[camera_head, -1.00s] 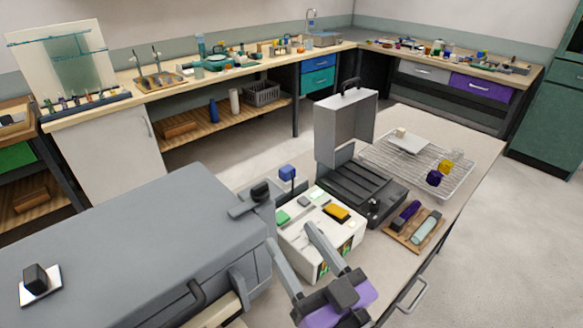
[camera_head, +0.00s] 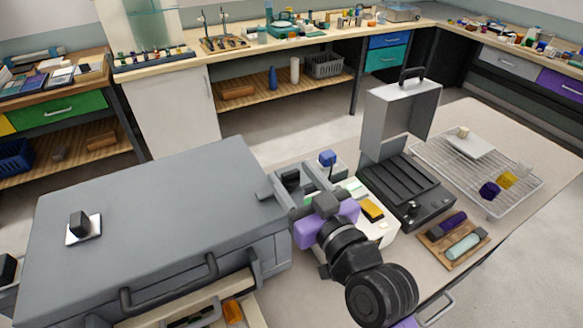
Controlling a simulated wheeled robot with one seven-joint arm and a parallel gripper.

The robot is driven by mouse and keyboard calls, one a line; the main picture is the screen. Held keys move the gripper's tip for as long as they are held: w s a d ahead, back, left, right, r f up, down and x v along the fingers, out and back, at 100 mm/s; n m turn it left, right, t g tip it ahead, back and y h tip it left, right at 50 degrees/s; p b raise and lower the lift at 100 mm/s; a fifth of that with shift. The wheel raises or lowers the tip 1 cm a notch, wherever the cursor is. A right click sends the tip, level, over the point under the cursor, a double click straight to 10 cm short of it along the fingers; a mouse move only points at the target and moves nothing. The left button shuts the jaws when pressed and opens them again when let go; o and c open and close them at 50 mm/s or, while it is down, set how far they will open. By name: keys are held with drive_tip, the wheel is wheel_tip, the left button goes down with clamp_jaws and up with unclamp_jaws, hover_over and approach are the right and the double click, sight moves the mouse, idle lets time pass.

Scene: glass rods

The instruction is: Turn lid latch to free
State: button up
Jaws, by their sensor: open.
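The large grey case (camera_head: 160,195) has a closed lid and stands at the left on the bench. A latch with a dark knob (camera_head: 290,178) sits at the lid's right edge, its grey bar reaching toward the lid. My gripper (camera_head: 292,184), with a purple body, comes from the lower right. Its open grey fingers are around or just over the latch knob; whether they touch it I cannot tell. The gripper and wrist hide part of the latch's surroundings and of the white device behind it.
A white device (camera_head: 373,209) with coloured buttons stands close to the gripper. Beyond it are a black open case (camera_head: 405,190), a wire rack (camera_head: 520,190) and a wooden tray (camera_head: 436,252). Another dark knob (camera_head: 80,226) sits on the lid's left. An open drawer shows below the case.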

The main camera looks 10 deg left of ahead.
drive_tip(key=shift+x, duration=0.8)
clamp_jaws()
idle(0.9)
